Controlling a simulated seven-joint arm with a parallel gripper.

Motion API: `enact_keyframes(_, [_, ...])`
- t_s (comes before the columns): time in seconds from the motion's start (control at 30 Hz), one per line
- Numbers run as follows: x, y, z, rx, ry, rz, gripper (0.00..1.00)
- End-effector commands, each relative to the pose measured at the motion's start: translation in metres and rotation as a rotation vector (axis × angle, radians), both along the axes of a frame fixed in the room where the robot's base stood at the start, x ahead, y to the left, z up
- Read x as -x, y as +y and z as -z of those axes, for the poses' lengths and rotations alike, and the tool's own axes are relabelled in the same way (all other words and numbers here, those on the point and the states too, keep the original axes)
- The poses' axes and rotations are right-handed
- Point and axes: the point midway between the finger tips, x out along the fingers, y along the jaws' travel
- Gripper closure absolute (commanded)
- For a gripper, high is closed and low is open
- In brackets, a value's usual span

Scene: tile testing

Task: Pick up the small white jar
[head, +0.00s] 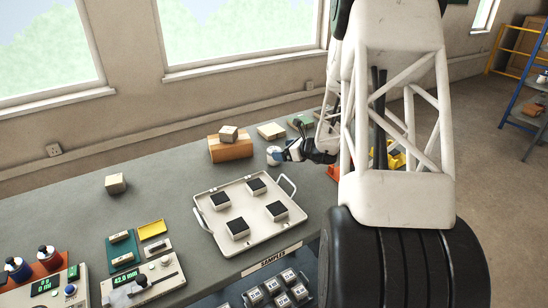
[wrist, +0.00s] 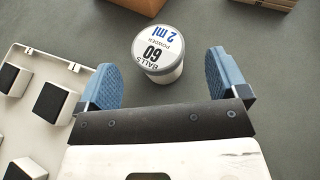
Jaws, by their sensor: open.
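The small white jar (wrist: 157,54) stands upright on the grey table in the wrist view. Its lid has a grey rim and a printed label reading "60" and "2 ml". My gripper (wrist: 165,78) is open, with a blue padded finger on each side and the jar just beyond and between the fingertips. In the head view the jar (head: 273,155) shows small at the tip of my gripper (head: 282,155), near the cardboard box; my arm hides part of the table to the right.
A white tray (head: 209,209) with several black-topped blocks lies close to the gripper; its edge also shows in the wrist view (wrist: 62,62). The table left of the box is mostly clear.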

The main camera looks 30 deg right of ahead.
Motion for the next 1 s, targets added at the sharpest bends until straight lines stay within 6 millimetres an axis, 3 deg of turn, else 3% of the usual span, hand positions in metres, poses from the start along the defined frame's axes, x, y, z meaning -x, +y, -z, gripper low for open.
enact_keyframes(0.47, [-0.005,0.003,0.002,0.0,0.0,0.0,0.08])
enact_keyframes(1.0, [-0.043,0.024,0.019,0.0,0.0,-0.001,0.08])
